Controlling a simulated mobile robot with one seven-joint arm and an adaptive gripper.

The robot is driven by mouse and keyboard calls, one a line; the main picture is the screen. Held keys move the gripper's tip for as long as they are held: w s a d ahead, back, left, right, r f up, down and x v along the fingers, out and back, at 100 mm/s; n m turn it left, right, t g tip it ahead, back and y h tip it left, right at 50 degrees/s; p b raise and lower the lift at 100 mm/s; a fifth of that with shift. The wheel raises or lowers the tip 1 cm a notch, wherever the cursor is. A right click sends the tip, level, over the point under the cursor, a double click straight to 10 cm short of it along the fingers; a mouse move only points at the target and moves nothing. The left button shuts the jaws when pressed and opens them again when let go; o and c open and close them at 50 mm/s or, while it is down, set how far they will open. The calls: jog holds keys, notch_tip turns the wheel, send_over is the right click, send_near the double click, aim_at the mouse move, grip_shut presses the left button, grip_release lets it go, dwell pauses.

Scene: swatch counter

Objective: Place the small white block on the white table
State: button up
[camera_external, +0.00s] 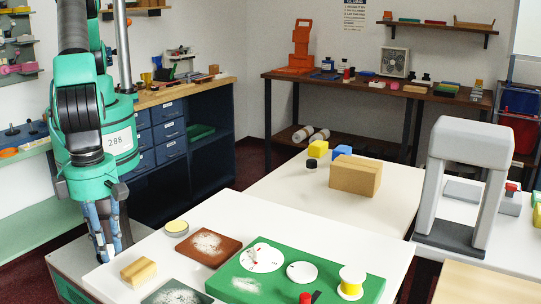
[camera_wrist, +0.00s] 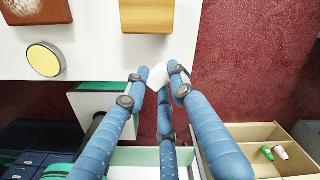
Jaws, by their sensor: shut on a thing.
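The small white block (camera_wrist: 158,76) is held between the blue fingertips of my gripper (camera_wrist: 160,78) in the wrist view. It shows against the edge of the white table (camera_wrist: 95,52). My gripper also appears in the external view (camera_external: 108,245), pointing down beside the left corner of the white table (camera_external: 222,212). The exact height of the block over the table edge is unclear.
A wooden block (camera_external: 138,271), a yellow-topped round tin (camera_external: 176,227), a brown tile (camera_external: 209,243) and a green board (camera_external: 322,262) with white discs occupy the table. Bare tabletop shows between the tin and the wooden block. A divided wooden tray (camera_wrist: 262,131) lies lower right in the wrist view.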

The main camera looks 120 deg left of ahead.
jog(key=shift+f, duration=1.75)
jog(key=shift+f, duration=0.1)
jog(key=o, duration=0.8)
notch_tip(320, 180, up, 12)
jog(key=shift+s+r+p, duration=0.1)
jog(key=shift+r+p, duration=0.05)
jog(key=shift+p, duration=0.15)
